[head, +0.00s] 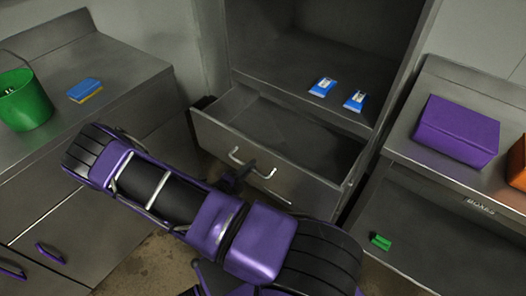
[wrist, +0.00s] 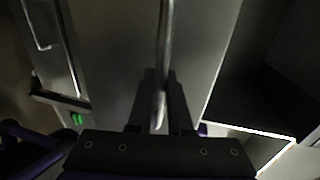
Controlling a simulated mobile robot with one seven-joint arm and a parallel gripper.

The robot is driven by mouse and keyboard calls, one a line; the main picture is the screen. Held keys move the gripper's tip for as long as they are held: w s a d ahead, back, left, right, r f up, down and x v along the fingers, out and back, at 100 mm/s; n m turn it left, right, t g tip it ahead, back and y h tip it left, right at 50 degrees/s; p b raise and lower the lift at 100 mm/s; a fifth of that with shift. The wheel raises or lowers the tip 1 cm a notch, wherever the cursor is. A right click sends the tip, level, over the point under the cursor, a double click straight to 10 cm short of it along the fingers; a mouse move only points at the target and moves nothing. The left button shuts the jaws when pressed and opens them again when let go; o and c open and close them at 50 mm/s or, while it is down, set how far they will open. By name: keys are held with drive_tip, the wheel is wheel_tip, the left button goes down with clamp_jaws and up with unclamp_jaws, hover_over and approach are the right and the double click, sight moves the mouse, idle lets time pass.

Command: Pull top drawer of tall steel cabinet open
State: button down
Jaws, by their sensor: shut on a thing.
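The tall steel cabinet (head: 226,55) stands at the centre of the head view. Its top drawer (head: 212,133) is pulled out, and its interior shows as bare grey metal. The drawer's bar handle (head: 262,172) is on its front. My gripper (head: 236,172) is at this handle, partly hidden by my arm. In the wrist view the handle (wrist: 167,40) runs between the two dark fingers of my gripper (wrist: 160,100), which is shut on it.
Two blue-and-white packets (head: 322,87) lie on the cabinet shelf above the drawer. A lower drawer handle (head: 278,198) shows below. A left counter holds a green bucket (head: 24,102) and a blue-yellow sponge (head: 85,91). A purple box (head: 456,131) sits on the right counter.

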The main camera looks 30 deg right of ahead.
drive_tip(key=shift+f+v, duration=0.25)
drive_tip(key=shift+v, duration=0.85)
drive_tip(key=shift+f+v, duration=0.2)
drive_tip(key=shift+v, duration=0.95)
drive_tip(key=c, duration=0.8)
unclamp_jaws()
drive_tip(key=shift+c, duration=0.2)
drive_tip(key=v, duration=1.7)
drive_tip(key=shift+a, duration=0.25)
